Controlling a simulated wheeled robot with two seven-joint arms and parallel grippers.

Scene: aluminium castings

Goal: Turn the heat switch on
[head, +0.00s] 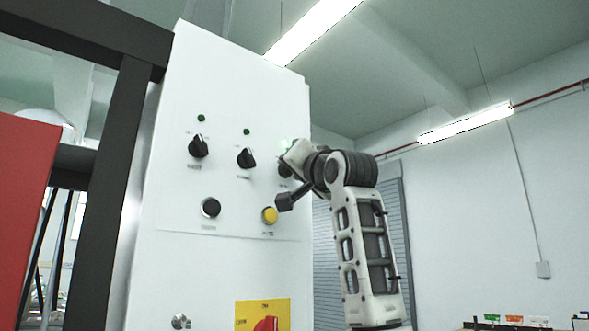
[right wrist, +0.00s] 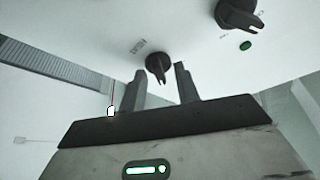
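A white control panel (head: 225,215) carries three black rotary switches in a row: left (head: 198,146), middle (head: 246,158) and right (head: 285,170). Their labels are too small to read, so I cannot tell which is marked heat. My right gripper (head: 284,163) is at the right switch and partly hides it. In the right wrist view, my right gripper (right wrist: 160,72) is open, with one finger on each side of a black switch (right wrist: 158,66). The switch is near the fingertips; contact is not clear. Another switch (right wrist: 238,16) lies up and right. My left gripper is out of view.
Green lamps sit above the left (head: 201,118) and middle (head: 246,131) switches. Below are a black button (head: 211,207), a yellow button (head: 269,215) close under my right gripper, and a red switch (head: 266,324) on a yellow plate. A dark frame (head: 108,190) stands left.

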